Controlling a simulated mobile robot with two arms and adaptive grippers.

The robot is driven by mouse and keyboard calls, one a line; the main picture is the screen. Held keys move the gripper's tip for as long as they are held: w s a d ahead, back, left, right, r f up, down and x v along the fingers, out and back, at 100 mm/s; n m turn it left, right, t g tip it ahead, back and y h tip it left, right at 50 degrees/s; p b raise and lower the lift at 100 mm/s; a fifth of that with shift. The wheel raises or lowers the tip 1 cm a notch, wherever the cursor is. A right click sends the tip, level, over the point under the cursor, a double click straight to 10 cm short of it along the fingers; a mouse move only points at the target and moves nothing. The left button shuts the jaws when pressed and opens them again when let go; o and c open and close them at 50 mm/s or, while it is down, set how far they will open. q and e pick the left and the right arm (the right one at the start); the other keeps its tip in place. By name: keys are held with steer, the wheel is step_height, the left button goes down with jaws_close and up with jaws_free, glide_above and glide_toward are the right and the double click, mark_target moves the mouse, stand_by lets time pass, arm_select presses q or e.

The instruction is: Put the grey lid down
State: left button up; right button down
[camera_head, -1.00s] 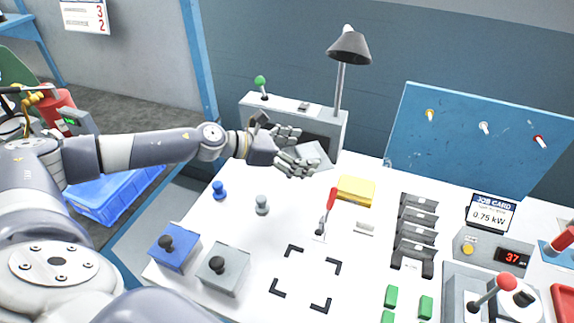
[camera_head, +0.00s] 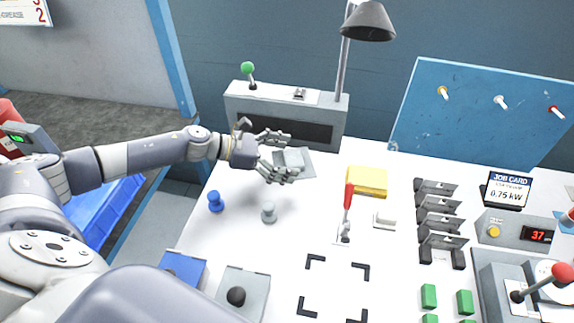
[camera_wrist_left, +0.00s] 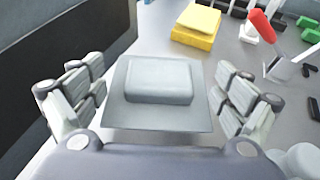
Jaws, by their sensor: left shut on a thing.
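The grey lid (camera_head: 305,163) is a flat square plate with a raised block on top, at the back left of the white bench. In the left wrist view the lid (camera_wrist_left: 158,82) lies level between the fingers, which are at its left and right edges. My left gripper (camera_head: 276,155) is shut on it, in front of the grey control box. I cannot tell whether the plate touches the bench. My right gripper is not in view.
The control box (camera_head: 240,108) and lamp (camera_head: 368,22) stand behind. A blue peg (camera_head: 215,202), a grey peg (camera_head: 268,212), a yellow block (camera_head: 367,181) and a red-handled lever (camera_head: 348,198) stand around. The bench inside the black corner marks (camera_head: 335,287) is clear.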

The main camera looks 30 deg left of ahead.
arm_select(q)
step_height(320, 180, down, 3)
steer(key=shift+r, duration=0.15)
steer(key=shift+f, duration=0.4)
steer(key=o, duration=0.7)
steer(key=shift+o, duration=0.3)
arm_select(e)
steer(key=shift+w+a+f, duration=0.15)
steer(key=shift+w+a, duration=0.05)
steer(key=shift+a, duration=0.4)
